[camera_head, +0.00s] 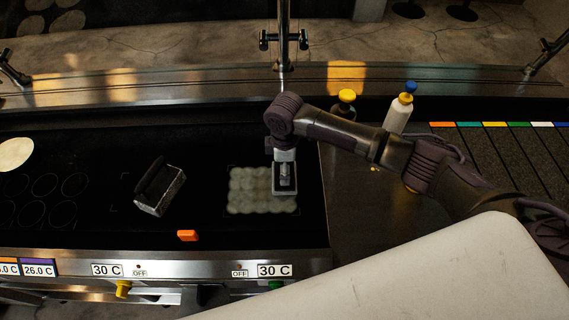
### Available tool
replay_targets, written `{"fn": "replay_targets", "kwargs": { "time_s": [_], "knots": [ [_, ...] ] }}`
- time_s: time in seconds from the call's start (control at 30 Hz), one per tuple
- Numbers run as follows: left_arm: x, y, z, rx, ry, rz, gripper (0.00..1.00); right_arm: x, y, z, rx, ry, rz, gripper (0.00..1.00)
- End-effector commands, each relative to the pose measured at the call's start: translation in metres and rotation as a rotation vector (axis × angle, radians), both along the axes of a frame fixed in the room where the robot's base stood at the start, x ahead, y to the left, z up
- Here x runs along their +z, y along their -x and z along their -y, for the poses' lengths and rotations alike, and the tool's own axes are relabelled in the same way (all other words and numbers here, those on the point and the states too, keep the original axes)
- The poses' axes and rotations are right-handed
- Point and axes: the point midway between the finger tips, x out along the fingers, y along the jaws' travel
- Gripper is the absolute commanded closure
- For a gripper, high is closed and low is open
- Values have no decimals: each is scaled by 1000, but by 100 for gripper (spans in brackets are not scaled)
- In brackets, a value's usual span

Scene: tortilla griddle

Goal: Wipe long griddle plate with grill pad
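The long black griddle plate (215,222) spans the left and middle of the head view. A grey block-shaped grill pad with a dark handle on top (160,203) rests on the plate, left of centre. A pale, lumpy whitish patch (250,190) lies on the plate near its right end. My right gripper (285,190) points down over the right side of this patch. From above I cannot tell whether its fingers are open or shut, or whether they hold anything. It is well to the right of the pad. My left gripper is not in view.
An orange block (187,236) sits at the plate's front edge. A pale round tortilla (15,153) lies at far left. A yellow-capped bottle (346,98) and a white blue-capped bottle (398,112) stand behind my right arm. Plate between pad and patch is clear.

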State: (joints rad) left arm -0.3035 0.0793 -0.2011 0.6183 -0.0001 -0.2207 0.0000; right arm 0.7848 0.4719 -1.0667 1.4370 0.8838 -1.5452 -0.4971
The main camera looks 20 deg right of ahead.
Motion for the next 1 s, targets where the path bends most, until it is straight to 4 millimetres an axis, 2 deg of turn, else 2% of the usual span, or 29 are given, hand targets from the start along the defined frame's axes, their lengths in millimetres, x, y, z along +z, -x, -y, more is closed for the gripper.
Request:
{"fn": "replay_targets", "kwargs": {
  "time_s": [0.4,1.0],
  "knots": [
    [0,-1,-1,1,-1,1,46,0,0,0,0,-1,0,61],
    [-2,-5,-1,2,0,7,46,-11,0,-1,1,-1,-1,61]
  ]
}}
